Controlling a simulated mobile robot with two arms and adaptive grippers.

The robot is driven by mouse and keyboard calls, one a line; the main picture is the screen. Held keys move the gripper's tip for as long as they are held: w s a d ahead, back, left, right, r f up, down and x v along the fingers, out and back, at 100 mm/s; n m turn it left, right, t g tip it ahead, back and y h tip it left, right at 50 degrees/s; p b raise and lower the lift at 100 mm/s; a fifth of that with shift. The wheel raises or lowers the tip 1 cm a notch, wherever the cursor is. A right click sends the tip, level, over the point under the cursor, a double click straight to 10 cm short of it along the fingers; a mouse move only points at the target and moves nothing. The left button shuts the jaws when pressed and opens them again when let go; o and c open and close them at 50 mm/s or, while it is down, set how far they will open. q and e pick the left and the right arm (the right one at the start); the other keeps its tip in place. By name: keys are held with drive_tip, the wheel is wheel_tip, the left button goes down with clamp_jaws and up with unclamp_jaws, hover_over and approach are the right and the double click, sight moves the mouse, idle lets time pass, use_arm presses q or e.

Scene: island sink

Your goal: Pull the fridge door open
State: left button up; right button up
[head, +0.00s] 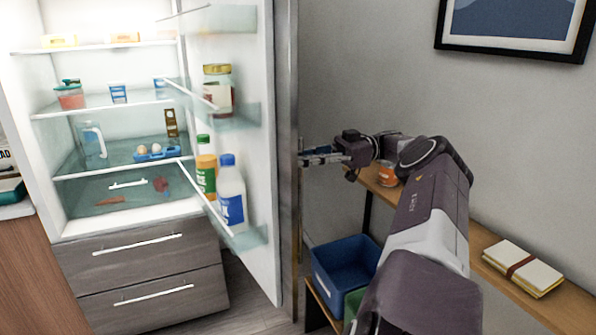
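The fridge door (245,145) stands wide open and swung out to the right. Its inner side with shelves faces me. The fridge interior (120,75) is lit and in full view on the left. My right gripper (312,155) is at the outer side of the door, close against its edge, at about mid-height. Its fingers are small and seen from the side, so their opening and any hold on a handle cannot be made out. The door's outer face and most of its handle are hidden. My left gripper is not in view.
Door shelves hold a jar (217,88), a green-capped bottle (206,168) and a blue-capped bottle (231,195). Two drawers (150,250) sit below the fridge compartment. A wooden shelf (480,243) with a blue bin (345,262) below and a notebook (522,268) stands right of the door, by the wall.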

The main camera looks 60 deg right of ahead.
sight(299, 141)
wheel_tip(299, 141, up, 7)
drive_tip(key=shift+f, duration=0.15)
drive_tip(key=shift+s+a+f, duration=0.1)
drive_tip(key=shift+s, duration=0.1)
idle(0.6)
